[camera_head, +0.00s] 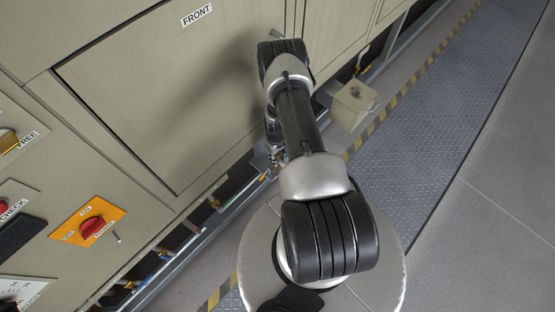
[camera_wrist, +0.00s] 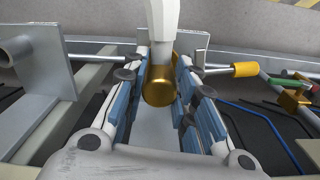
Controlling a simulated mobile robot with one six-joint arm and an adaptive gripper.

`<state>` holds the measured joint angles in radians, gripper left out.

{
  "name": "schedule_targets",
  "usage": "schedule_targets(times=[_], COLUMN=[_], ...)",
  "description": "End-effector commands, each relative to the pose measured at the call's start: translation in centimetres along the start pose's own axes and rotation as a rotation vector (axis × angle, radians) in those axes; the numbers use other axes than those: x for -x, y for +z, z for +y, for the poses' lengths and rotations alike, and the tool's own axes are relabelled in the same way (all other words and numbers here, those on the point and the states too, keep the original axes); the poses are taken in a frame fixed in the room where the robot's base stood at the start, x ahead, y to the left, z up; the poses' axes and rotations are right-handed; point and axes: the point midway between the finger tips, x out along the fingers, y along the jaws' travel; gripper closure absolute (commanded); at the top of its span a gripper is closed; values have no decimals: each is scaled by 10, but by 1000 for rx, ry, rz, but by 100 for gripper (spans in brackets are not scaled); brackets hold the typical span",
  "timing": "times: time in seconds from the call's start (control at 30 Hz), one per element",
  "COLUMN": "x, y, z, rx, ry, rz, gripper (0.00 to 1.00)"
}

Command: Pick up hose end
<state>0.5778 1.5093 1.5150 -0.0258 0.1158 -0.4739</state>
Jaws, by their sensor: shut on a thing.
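The hose end shows in the wrist view as a brass cylinder (camera_wrist: 159,86) with a white hose (camera_wrist: 163,25) running from it up to the top edge. My gripper (camera_wrist: 161,92) has its blue-padded fingers on both sides of the brass piece and is shut on it. In the head view my arm reaches down beside the furnace front, and my gripper (camera_head: 277,155) is small and partly hidden there. The hose end cannot be made out in the head view.
A yellow-handled valve (camera_wrist: 245,69) and a brass fitting (camera_wrist: 292,98) lie right of my gripper. A metal plate with a pipe (camera_wrist: 30,50) stands left. The furnace panel (camera_head: 165,95) and a beige box (camera_head: 352,104) flank my arm. Open floor (camera_head: 490,190) lies right.

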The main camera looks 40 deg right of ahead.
Motion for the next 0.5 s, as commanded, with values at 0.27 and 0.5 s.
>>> schedule_targets(times=[0.27, 0.5], x=[2, 23], y=[0, -1], z=[0, 1], rx=[0, 0], ry=[0, 1], rz=[1, 2], gripper=[100, 100])
